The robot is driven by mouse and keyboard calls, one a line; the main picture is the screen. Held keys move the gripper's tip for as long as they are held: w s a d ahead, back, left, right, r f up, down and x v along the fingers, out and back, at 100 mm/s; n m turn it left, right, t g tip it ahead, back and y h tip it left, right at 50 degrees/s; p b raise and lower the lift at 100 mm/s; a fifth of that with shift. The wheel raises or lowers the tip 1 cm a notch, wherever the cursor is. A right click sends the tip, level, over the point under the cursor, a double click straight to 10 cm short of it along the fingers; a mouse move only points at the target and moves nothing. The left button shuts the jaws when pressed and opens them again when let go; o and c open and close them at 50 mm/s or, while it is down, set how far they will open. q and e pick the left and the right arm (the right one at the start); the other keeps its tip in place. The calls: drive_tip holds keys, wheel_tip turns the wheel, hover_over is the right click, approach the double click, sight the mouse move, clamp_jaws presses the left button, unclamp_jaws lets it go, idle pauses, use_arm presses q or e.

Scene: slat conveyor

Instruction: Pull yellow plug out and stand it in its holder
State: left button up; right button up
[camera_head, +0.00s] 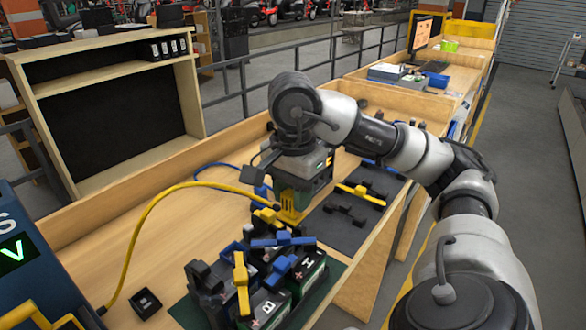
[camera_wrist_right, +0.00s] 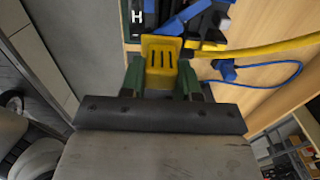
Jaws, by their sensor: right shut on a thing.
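My right gripper (camera_head: 294,192) is shut on the yellow plug (camera_head: 291,207), just behind the batteries. In the right wrist view the slotted plug (camera_wrist_right: 160,52) sits between the green fingers of the gripper (camera_wrist_right: 161,80). The yellow cable (camera_head: 140,225) arcs left from near the plug to the blue charger box (camera_head: 30,255). A battery marked H (camera_head: 307,268) stands close in front of the plug; whether the plug touches anything there I cannot tell. A small black open-topped block (camera_head: 146,302), perhaps the holder, lies on the bench at left. My left gripper is out of view.
A battery marked B (camera_head: 268,306), with yellow and blue bars around it, stands on a green mat (camera_head: 187,312). A dark mat (camera_head: 345,232) at right carries a yellow-and-black bar (camera_head: 360,195) and black pieces. A blue cable (camera_head: 212,166) lies behind. Bare bench lies at left.

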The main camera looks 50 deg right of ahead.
drive_tip(key=shift+w+a+r+p, duration=0.15)
drive_tip(key=shift+w+a+p, duration=0.15)
drive_tip(key=shift+p, duration=0.2)
drive_tip(key=w+a+p, duration=0.1)
drive_tip(key=w+a, duration=0.6)
drive_tip(key=a, duration=0.4)
drive_tip(key=w+a+p, duration=0.2)
drive_tip(key=w+a, duration=0.6)
drive_tip(key=a, duration=0.4)
drive_tip(key=shift+a+f, duration=0.3)
drive_tip(key=shift+f, duration=0.15)
drive_tip(key=shift+w+f, duration=0.1)
